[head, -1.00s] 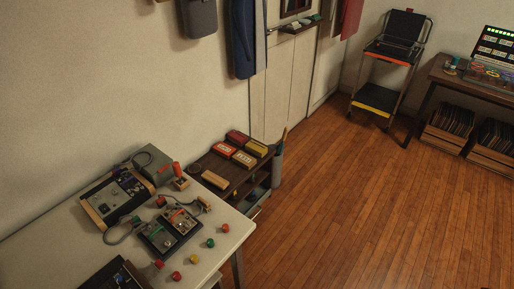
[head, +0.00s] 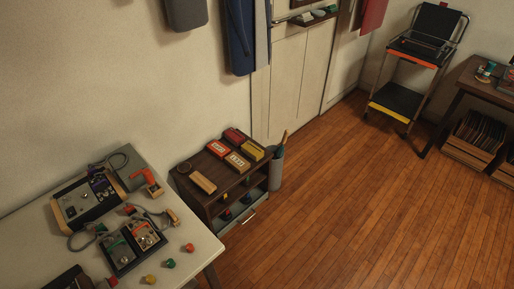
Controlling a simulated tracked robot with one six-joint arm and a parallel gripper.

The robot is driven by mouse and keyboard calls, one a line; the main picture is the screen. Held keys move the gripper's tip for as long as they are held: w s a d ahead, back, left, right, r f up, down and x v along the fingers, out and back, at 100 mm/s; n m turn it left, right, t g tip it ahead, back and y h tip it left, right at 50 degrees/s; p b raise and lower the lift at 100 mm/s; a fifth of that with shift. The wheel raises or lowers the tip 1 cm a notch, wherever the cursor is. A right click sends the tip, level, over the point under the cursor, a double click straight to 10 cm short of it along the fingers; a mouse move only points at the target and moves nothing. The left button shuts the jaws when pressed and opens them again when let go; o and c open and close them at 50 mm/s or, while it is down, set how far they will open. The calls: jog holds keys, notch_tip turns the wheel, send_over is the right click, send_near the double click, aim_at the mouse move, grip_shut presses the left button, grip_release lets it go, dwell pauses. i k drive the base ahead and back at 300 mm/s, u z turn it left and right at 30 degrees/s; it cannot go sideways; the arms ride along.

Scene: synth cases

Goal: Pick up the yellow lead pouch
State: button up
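I cannot pick out a lead pouch for certain. A yellow box-like item (head: 252,150) lies at the right of the dark brown shelf unit's top (head: 206,166). It is too small to tell whether it is a pouch. My gripper is not in view.
A pale table (head: 30,225) with electronic boxes, cables and coloured knobs stands at the left. A grey bin (head: 276,170) stands right of the shelf unit. A black cart (head: 413,60) is at the back right. The wooden floor (head: 370,210) is clear.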

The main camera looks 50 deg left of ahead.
aim_at(255, 153)
jog(key=z, duration=0.05)
jog(key=i, duration=2.05)
jog(key=u, duration=3.1)
